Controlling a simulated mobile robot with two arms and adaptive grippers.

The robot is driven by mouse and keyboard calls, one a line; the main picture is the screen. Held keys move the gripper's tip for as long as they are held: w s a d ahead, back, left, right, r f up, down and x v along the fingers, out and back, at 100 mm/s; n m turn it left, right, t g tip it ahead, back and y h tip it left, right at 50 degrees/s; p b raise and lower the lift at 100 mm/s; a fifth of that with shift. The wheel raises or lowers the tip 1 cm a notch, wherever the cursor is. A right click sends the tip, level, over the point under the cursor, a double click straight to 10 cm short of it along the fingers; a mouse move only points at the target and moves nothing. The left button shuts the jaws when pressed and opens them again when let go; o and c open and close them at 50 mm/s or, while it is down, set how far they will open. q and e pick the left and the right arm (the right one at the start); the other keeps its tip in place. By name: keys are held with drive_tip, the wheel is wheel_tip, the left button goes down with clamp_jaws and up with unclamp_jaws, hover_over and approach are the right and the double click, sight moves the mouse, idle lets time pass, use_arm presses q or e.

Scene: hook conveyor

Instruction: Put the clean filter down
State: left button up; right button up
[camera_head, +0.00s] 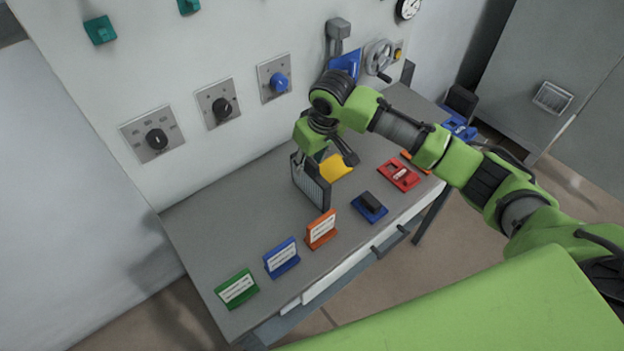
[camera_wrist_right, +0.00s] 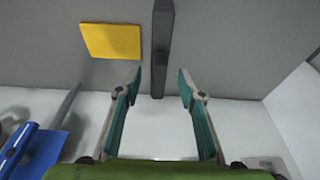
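The filter (camera_head: 311,184) is a thin panel with a dark frame and a pale pleated face. It stands upright on the grey bench. In the right wrist view its top edge is a dark bar (camera_wrist_right: 162,45). My right gripper (camera_head: 331,154) is just above the filter in the head view. In the wrist view the right gripper (camera_wrist_right: 160,73) is open, its fingers on either side of the bar with gaps at both sides. My left gripper is not in view.
A yellow plate (camera_head: 336,167) lies close to the filter. Green (camera_head: 237,289), blue (camera_head: 281,258) and orange (camera_head: 321,229) signs stand along the front of the bench (camera_head: 205,222). A blue holder (camera_head: 369,207) and a red item (camera_head: 399,174) lie to the right. The bench's left part is clear.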

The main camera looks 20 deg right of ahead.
sight(308, 172)
drive_tip(key=p+x, duration=0.1)
drive_tip(key=x, duration=0.4)
drive_tip(key=shift+s+d+f+p, duration=0.15)
drive_tip(key=shift+f+p, duration=0.2)
drive_tip(key=shift+f, duration=0.35)
drive_tip(key=shift+c, duration=0.3)
clamp_jaws()
